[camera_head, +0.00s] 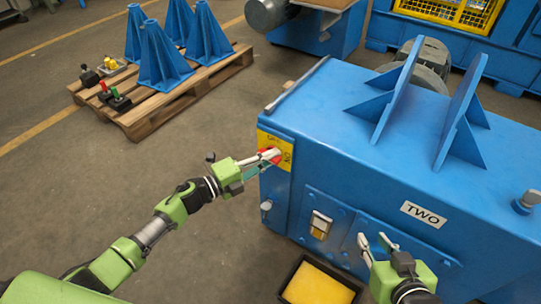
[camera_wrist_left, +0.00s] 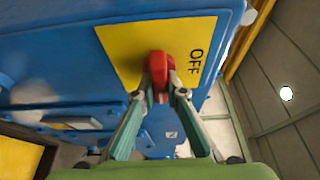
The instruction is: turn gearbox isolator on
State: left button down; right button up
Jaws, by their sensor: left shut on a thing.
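The gearbox isolator is a red handle (camera_head: 270,154) on a yellow plate (camera_head: 286,147) at the left end of the blue gearbox housing (camera_head: 330,130). In the left wrist view the red handle (camera_wrist_left: 158,68) stands upright in the picture on its yellow plate (camera_wrist_left: 125,45), with the word OFF to its right. No ON label is legible. My left gripper (camera_head: 268,158) is shut on the red handle, its fingertips (camera_wrist_left: 164,95) on either side of it. My right gripper (camera_head: 374,242) is open and empty in front of the housing's lower face.
A black tray with a yellow pad (camera_head: 315,287) lies on the floor below the housing. A pallet (camera_head: 150,115) with blue brackets (camera_head: 163,62) stands at the upper left. The floor between is clear. Two blue fins rise from the housing top.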

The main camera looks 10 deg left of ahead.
pick_arm(q)
jog(key=shift+f, duration=0.1)
dwell(0.3)
jog(key=c, duration=2)
grip_release()
jog(key=shift+c, duration=0.2)
jog(key=shift+s, duration=0.1)
jog(key=v, duration=1.2)
jog(key=shift+d, duration=0.1)
